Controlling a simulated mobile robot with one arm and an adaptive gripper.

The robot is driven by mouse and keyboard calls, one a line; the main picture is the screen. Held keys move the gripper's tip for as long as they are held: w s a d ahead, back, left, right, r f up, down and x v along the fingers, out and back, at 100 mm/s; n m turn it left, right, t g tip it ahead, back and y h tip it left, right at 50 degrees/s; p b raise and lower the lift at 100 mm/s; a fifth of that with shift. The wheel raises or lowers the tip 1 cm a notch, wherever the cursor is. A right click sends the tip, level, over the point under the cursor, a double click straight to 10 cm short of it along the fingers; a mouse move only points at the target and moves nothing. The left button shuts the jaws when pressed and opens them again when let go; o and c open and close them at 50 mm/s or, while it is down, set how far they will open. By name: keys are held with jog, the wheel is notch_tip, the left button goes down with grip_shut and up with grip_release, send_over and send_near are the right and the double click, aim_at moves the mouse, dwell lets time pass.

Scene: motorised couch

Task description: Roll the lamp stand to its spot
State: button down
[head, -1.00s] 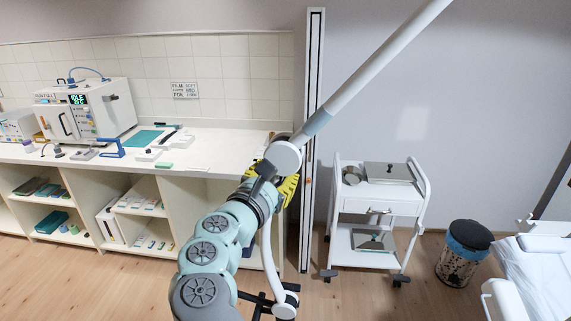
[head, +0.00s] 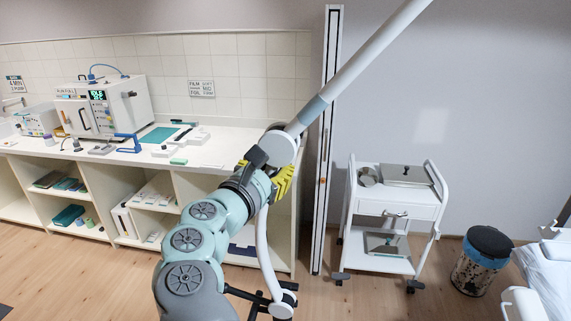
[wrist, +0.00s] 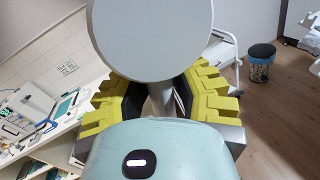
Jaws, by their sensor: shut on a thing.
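The lamp stand (head: 263,240) is a white upright pole with a round joint (head: 280,147) on top. A long white lamp arm (head: 352,75) slopes from the joint up to the right, out of the frame. Dark wheeled base legs (head: 262,299) show at the bottom, partly cut off. My gripper (head: 282,180), with yellow pads, is shut on the stand just below the joint. In the wrist view, the yellow fingers of my gripper (wrist: 163,97) sit either side of the pole, and the joint's grey disc (wrist: 150,35) hides much of the hold. The lamp head is not in view.
A white counter (head: 110,155) with open shelves runs along the left wall. A white trolley (head: 398,210) on casters and a pedal bin (head: 480,262) stand to the right. Part of a white couch (head: 545,280) is at the right edge. Wooden floor (head: 355,302) lies clear in front of the trolley.

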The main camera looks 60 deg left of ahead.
jog(key=c, duration=1.1)
grip_release()
jog(key=shift+w+d+h, duration=0.3)
jog(key=shift+w+d, duration=0.05)
jog(key=shift+w, duration=0.25)
jog(key=o, duration=0.5)
jog(key=shift+c, duration=0.2)
jog(key=shift+s, duration=0.1)
jog(key=v, duration=1.2)
jog(key=shift+f, duration=0.2)
